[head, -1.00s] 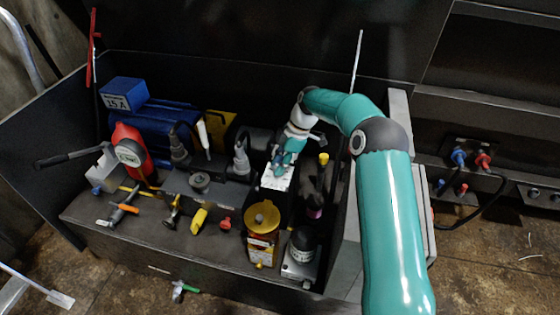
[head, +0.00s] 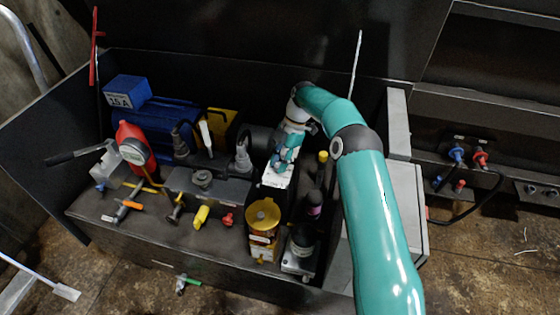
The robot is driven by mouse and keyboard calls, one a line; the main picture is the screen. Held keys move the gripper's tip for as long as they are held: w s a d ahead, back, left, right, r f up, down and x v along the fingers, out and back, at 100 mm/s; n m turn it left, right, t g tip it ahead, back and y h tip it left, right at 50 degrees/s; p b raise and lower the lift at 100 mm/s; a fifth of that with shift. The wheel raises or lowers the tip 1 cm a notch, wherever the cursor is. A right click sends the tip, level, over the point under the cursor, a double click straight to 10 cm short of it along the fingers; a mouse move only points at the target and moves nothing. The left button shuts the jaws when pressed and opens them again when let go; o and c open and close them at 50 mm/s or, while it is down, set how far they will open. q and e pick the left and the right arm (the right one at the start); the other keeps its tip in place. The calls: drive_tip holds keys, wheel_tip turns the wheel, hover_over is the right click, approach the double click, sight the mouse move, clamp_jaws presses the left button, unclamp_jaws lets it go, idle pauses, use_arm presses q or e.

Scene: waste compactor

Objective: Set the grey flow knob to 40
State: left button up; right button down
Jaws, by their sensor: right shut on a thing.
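My right gripper (head: 283,167) reaches down over a white plate (head: 276,179) on the dark block in the middle of the bay. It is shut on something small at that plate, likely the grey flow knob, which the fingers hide. I cannot read a scale or the knob's setting. My right arm comes in from the lower right. My left gripper is not in view.
A yellow-topped canister (head: 262,215) and a dark-capped unit (head: 302,241) stand in front of the gripper. A grey wall edge (head: 398,125) is at right.

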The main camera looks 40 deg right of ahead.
drive_tip(key=shift+w+d+r, duration=0.1)
drive_tip(key=shift+w+r, duration=0.05)
drive_tip(key=c, duration=1)
unclamp_jaws()
drive_tip(key=shift+o, duration=0.5)
drive_tip(key=v, duration=0.7)
drive_tip(key=shift+r, duration=0.1)
